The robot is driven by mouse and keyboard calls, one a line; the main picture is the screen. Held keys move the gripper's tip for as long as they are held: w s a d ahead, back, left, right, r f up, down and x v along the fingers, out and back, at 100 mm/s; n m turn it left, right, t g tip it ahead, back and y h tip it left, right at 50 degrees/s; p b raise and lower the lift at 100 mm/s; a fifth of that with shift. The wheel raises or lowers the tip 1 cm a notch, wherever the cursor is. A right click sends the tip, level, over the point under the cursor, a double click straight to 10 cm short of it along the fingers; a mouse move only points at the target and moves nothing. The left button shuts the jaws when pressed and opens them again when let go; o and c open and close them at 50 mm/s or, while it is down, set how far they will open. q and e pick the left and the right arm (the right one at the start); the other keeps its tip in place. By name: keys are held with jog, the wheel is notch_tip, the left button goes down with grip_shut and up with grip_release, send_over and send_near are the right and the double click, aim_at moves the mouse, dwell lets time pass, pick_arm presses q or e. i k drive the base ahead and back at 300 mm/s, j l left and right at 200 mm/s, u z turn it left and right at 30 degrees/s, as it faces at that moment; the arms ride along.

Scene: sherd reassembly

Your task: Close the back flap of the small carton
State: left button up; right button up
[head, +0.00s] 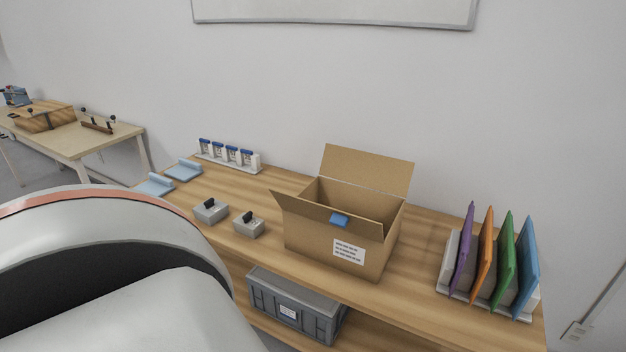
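The small brown carton (312,238) stands on the wooden bench, its top open. Its back flap (368,168) stands up, leaning slightly back toward the wall. A left side flap (278,203) sticks outward. A blue tab (339,220) sits at the front top edge, and a white printed label (348,251) is on the front face. The carton's floor is hidden. Neither of my grippers is in view; a large white arm link of mine fills the lower left.
Two grey blocks with black knobs (210,211) sit left of the carton. Colored folders in a rack (486,255) stand to its right. White bottles with blue caps (230,155) stand behind left. A grey crate (295,305) is below the benchtop. The wall is close behind.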

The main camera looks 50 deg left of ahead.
aim_at(382, 173)
jog(key=u, duration=1.35)
jog(key=k+l+u, duration=0.2)
jog(key=i, duration=0.05)
